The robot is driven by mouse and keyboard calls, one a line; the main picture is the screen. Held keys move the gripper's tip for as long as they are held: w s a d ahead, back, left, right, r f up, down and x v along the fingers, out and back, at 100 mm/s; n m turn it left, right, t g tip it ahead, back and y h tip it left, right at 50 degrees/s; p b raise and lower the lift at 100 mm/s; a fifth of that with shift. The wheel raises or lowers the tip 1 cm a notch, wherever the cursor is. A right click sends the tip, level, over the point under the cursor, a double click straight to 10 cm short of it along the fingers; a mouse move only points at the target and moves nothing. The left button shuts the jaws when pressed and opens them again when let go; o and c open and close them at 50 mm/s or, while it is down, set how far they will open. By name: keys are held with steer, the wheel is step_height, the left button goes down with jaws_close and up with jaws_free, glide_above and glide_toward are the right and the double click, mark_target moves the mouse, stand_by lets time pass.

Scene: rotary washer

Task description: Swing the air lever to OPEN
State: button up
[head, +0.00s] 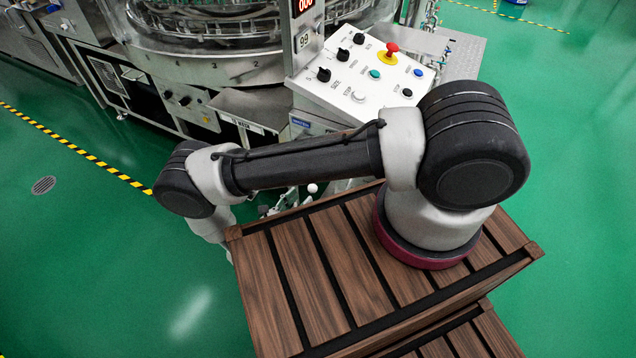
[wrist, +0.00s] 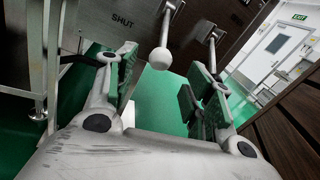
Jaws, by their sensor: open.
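The air lever shows in the wrist view as a metal rod ending in a pale ball knob (wrist: 160,57), hanging down from a dark panel. The word SHUT (wrist: 123,20) is on the panel to the left of the rod. My gripper (wrist: 160,80) is open, with one finger on each side of the knob in the picture; I see no contact, and the depth between them is hard to tell. In the head view a small white ball (head: 312,188) shows just past my arm, which hides most of the gripper. No OPEN label is readable.
A second metal handle (wrist: 212,42) hangs to the right, its lower end by the right finger. The control panel (head: 345,85) with knobs and a red button (head: 388,54) stands beyond my arm. The washer (head: 215,65) is behind. Green floor (head: 90,240) is clear at left.

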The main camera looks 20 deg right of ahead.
steer(key=x, duration=0.7)
jaws_close()
